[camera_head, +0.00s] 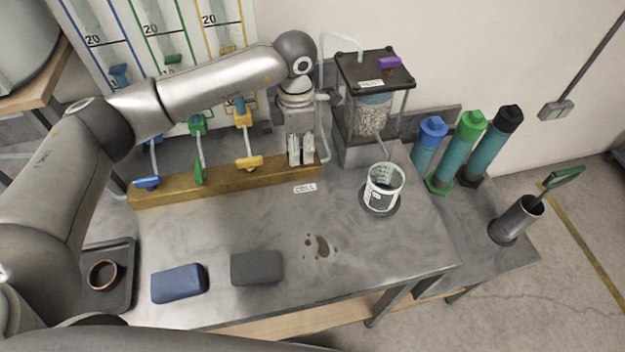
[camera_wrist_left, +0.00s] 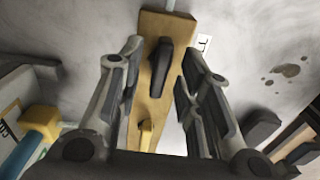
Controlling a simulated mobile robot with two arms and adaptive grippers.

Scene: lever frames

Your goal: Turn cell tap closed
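The cell tap (camera_wrist_left: 161,66) shows in the left wrist view as a dark grey handle at the end of the brass-coloured manifold bar (camera_wrist_left: 150,25). It lies roughly along the bar. My left gripper (camera_wrist_left: 162,58) is open, with one finger on each side of the handle and visible gaps; I cannot tell whether the fingertips reach down to its height. In the head view the left gripper (camera_head: 301,157) points down at the right end of the bar (camera_head: 222,187), by the CELL label (camera_head: 304,188), and hides the tap. My right gripper is not in view.
Blue (camera_head: 146,183), green (camera_head: 199,173) and yellow (camera_head: 249,163) tap handles sit left along the bar. A clear vessel (camera_head: 371,112) stands behind right; a beaker (camera_head: 383,188) stands in front of it. Blue (camera_head: 180,283) and grey (camera_head: 256,268) blocks lie at the front.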

